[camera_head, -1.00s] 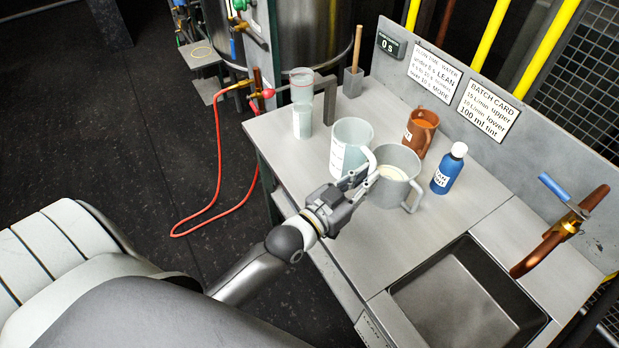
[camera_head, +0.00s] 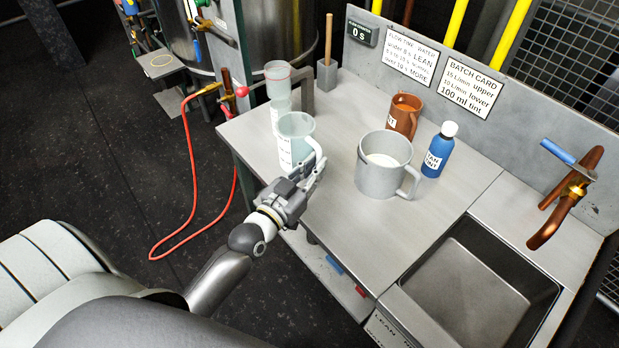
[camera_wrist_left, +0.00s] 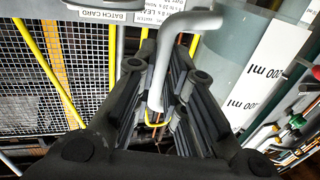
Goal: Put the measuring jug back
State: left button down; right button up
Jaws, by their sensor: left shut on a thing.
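The measuring jug (camera_head: 294,138) is a pale translucent jug with a white scale strip, at the left part of the bench in the head view. My left gripper (camera_head: 312,172) is shut on its handle, on the jug's near right side. In the left wrist view the grey handle (camera_wrist_left: 172,60) passes between the fingers (camera_wrist_left: 162,100), and the jug wall with its ml scale (camera_wrist_left: 262,75) stands to the right. The jug looks upright; I cannot tell whether its base touches the bench. My right gripper is not in view.
A clear red-ringed vessel (camera_head: 278,88) stands close behind the jug. A grey mug (camera_head: 378,172), brown jug (camera_head: 404,116) and blue bottle (camera_head: 438,152) stand to the right. The sink (camera_head: 480,290) is at the front right. Bench surface (camera_head: 335,215) between gripper and sink is clear.

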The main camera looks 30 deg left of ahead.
pick_arm(q)
jog(key=f, duration=0.1)
jog(key=w+a+f, duration=0.1)
jog(key=w+f, duration=0.1)
jog(key=f, duration=0.1)
jog(key=shift+w+a+b, duration=0.2)
jog(key=shift+a+b, duration=0.15)
jog(key=shift+a, duration=0.05)
jog(key=shift+w+a+f, duration=0.2)
jog(key=shift+w+f, duration=0.05)
jog(key=shift+f, duration=0.1)
jog(key=shift+w+a+f+b, duration=0.1)
jog(key=shift+f+b, duration=0.15)
jog(key=shift+f, duration=0.7)
jog(key=shift+w+a+f+b, duration=0.1)
jog(key=shift+f+b, duration=0.15)
jog(key=shift+f, duration=0.65)
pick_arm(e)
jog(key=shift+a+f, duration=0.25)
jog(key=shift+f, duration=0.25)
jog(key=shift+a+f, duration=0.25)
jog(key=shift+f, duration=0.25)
pick_arm(q)
jog(key=c, duration=1.9)
grip_release()
jog(key=shift+f, duration=0.2)
jog(key=o, duration=0.4)
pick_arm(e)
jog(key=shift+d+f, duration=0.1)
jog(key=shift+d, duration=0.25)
